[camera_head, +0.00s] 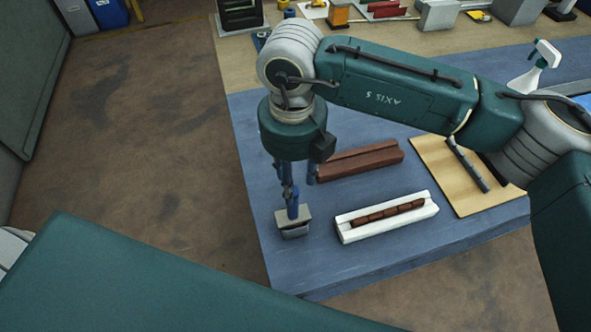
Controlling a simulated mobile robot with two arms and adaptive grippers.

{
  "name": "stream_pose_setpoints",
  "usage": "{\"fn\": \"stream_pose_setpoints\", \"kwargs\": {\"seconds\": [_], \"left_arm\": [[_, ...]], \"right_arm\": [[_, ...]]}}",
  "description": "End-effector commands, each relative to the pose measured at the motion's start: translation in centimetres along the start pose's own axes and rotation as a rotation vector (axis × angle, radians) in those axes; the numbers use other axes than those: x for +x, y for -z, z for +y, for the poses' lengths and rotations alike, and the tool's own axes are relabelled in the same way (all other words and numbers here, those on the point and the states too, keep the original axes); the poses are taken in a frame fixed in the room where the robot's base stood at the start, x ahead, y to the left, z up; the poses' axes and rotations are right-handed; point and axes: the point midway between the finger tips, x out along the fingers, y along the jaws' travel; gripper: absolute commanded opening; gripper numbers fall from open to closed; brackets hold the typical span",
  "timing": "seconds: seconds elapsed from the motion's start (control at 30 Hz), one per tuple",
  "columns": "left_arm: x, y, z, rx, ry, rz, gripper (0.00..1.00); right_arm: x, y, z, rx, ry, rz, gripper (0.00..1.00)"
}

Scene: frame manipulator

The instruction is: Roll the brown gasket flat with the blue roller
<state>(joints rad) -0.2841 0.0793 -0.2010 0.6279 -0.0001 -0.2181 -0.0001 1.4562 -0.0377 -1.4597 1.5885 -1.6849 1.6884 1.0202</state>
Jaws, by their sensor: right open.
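The brown gasket (390,213) lies as a lumpy, segmented strip in the groove of a white frame piece (349,237) on the blue mat. My right gripper (299,190) points down, left of the white piece and apart from it, with its fingers spread. A small grey block (293,229) stands on the mat directly below the gripper. A blue upright part (292,210) shows at the block's top, close to a finger. It may be the blue roller's handle; I cannot tell it from the finger. My left gripper is not in view.
A reddish-brown frame piece (365,163) lies behind the white one. A wooden board (434,160) with a dark rod (468,168) lies to the right. A spray bottle (540,65) stands at the back right. The mat's front strip is clear.

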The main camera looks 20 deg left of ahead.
Motion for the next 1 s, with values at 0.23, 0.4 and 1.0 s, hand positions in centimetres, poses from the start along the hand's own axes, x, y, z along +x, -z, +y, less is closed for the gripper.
{"fn": "stream_pose_setpoints", "kwargs": {"seconds": [0.23, 0.4, 1.0], "left_arm": [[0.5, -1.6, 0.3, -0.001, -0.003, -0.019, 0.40], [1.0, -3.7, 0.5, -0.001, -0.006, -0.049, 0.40], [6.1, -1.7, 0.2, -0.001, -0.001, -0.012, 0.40]], "right_arm": [[2.0, 0.1, 0.0, -0.001, -0.001, 0.003, 0.41], [4.0, 0.1, 0.0, 0.000, -0.001, 0.002, 0.41], [8.8, 0.0, 0.1, -0.001, -0.001, 0.000, 0.41]]}}
